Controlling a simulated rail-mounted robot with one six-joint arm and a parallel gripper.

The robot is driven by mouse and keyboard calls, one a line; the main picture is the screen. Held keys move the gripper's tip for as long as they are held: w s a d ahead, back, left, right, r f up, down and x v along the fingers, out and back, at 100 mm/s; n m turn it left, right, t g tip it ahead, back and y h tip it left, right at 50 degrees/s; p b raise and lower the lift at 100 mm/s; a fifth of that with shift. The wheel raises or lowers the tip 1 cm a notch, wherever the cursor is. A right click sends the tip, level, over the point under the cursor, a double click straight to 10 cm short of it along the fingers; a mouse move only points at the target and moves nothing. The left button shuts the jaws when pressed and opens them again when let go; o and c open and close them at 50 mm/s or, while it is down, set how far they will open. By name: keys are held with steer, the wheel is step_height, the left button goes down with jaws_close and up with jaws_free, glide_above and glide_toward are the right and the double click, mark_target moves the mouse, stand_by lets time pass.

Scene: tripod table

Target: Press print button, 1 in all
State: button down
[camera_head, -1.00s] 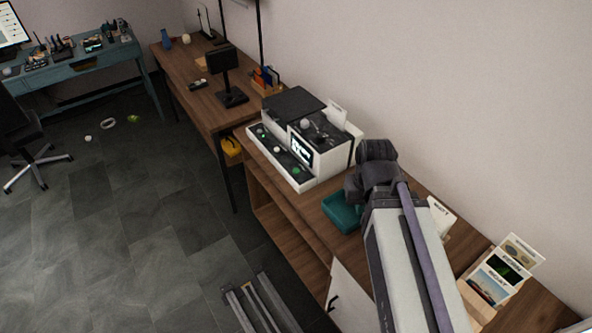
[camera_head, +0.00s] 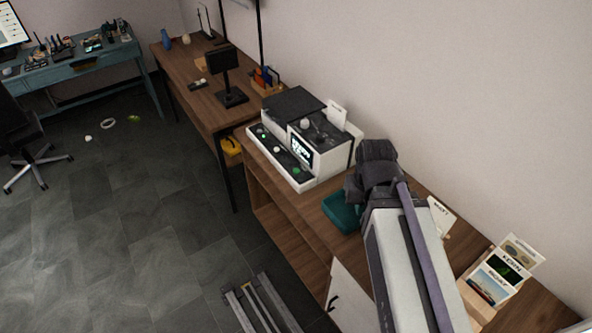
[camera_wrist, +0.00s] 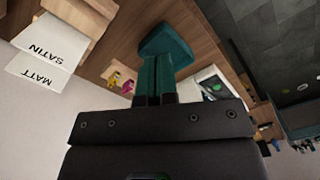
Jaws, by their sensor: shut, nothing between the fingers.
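A white printer with a dark lid (camera_head: 291,103) stands on the wooden desk in the head view. Its low front panel (camera_head: 284,154) is dark, with several small round buttons, some green, and a lit screen (camera_head: 301,150). I cannot tell which button is print. Part of a white and dark unit, likely the printer (camera_wrist: 211,86), shows beyond the fingers in the wrist view. My gripper (camera_wrist: 155,68) has teal fingers, shut together and empty, apart from the panel. In the head view my arm hides the fingers.
A teal block (camera_head: 343,212) lies on the desk beside the printer and also shows in the wrist view (camera_wrist: 166,40). Label cards (camera_head: 440,215) and a card rack (camera_head: 499,276) stand at the right. A dark stand (camera_head: 228,80) is behind the printer. The floor at left is mostly clear.

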stand_by(0.3)
steer(key=m+t+y+b, duration=0.1)
steer(key=m+t+b, duration=0.7)
steer(key=b, duration=0.6)
glide_above(298, 170)
step_height(298, 170, down, 8)
steer(key=t, duration=0.1)
steer(key=shift+f+n, duration=0.1)
steer(key=shift+n, duration=0.3)
step_height(298, 170, down, 9)
steer(key=b, duration=0.8)
steer(key=shift+s, duration=0.1)
